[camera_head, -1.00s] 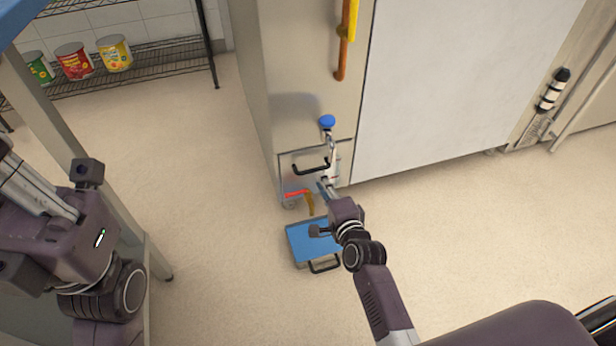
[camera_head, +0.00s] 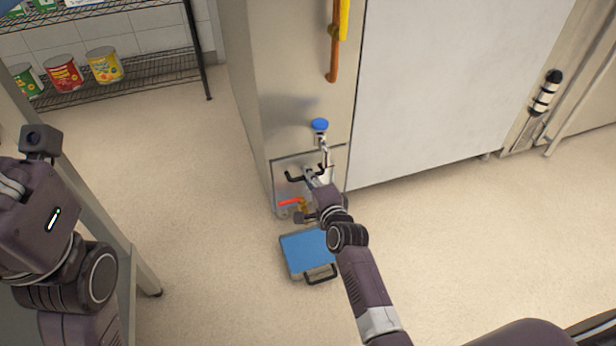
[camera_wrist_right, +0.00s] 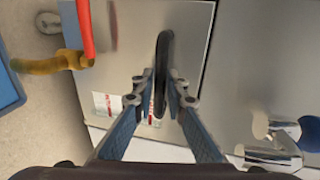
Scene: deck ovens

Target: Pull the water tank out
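A steel front panel (camera_head: 281,169) with a black bar handle (camera_head: 292,178) sits low on the tall steel unit; I take it as the water tank's front. My right gripper (camera_head: 309,173) is at this handle. In the right wrist view, its two fingers (camera_wrist_right: 162,78) stand on either side of the black handle (camera_wrist_right: 164,50), open with a small gap; firm contact is not clear. The panel (camera_wrist_right: 195,25) appears flush with the unit. My left gripper (camera_head: 10,185) is at the left edge, away from the unit, its fingers mostly cut off.
A red-handled brass valve (camera_head: 290,202) is left of and below the handle. A blue-topped box (camera_head: 305,252) with a black handle lies on the floor below. A blue-knobbed tap (camera_head: 320,125) is above. Open floor (camera_head: 200,220) lies to the left.

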